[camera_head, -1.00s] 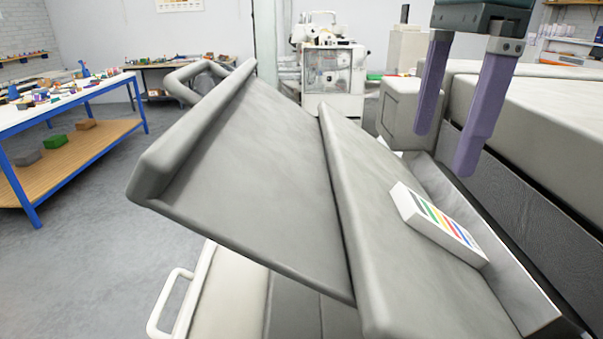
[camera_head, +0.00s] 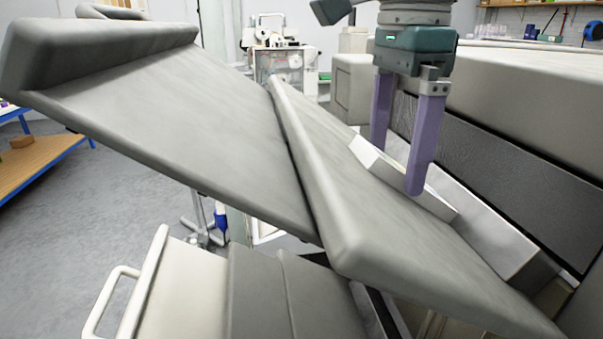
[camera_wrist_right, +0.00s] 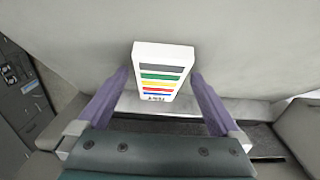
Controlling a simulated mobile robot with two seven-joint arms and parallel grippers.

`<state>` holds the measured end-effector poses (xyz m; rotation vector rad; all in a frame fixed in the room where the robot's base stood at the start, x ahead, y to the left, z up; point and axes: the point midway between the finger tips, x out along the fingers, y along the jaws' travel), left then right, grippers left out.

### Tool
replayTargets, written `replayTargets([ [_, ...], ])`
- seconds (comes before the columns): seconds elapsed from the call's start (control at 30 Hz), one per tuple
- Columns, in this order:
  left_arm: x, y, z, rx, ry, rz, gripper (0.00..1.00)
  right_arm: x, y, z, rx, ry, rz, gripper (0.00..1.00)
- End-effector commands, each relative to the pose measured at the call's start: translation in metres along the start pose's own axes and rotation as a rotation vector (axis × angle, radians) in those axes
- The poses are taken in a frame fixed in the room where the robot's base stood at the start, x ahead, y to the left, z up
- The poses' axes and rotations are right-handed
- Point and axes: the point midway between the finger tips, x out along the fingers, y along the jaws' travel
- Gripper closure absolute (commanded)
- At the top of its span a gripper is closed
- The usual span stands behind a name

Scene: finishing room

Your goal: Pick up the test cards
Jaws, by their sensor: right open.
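The test cards (camera_head: 385,172) form a white block lying on the sloped grey tray (camera_head: 400,245), against its right side, partly hidden behind my right gripper in the head view. In the right wrist view the test cards (camera_wrist_right: 161,72) show a top with black, green, yellow, red and blue stripes. My right gripper (camera_head: 396,170) is open, its purple fingers pointing down at the cards. In the wrist view the fingers (camera_wrist_right: 160,76) stand on either side of the stack, with a gap visible on both sides. My left gripper is not in view.
A second sloped grey panel (camera_head: 180,120) rises to the left of the tray. The large grey machine body (camera_head: 480,90) stands close on the right. A cream part with a handle (camera_head: 150,290) is below. Open floor (camera_head: 90,220) lies at left.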

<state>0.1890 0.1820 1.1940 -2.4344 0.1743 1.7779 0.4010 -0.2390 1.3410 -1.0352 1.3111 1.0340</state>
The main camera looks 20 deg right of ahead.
Motion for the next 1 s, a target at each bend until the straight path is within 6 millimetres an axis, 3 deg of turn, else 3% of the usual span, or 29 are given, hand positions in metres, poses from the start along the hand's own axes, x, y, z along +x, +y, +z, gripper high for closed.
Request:
replayTargets([
  [0.07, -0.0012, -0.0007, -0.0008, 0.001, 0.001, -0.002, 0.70, -0.0012, 0.0000, 0.0001, 0.000, 0.000, 0.000, 0.00],
  [0.17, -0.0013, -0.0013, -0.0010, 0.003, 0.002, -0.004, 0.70, -0.0013, 0.0000, 0.0002, 0.000, 0.000, 0.000, 0.10],
  [0.83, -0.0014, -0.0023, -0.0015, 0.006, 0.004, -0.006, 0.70, -0.0014, 0.0001, 0.0002, 0.000, 0.000, 0.000, 0.85],
  [1.0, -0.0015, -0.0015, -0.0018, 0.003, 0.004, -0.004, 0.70, -0.0016, 0.0000, 0.0003, 0.000, -0.001, -0.001, 0.88],
])
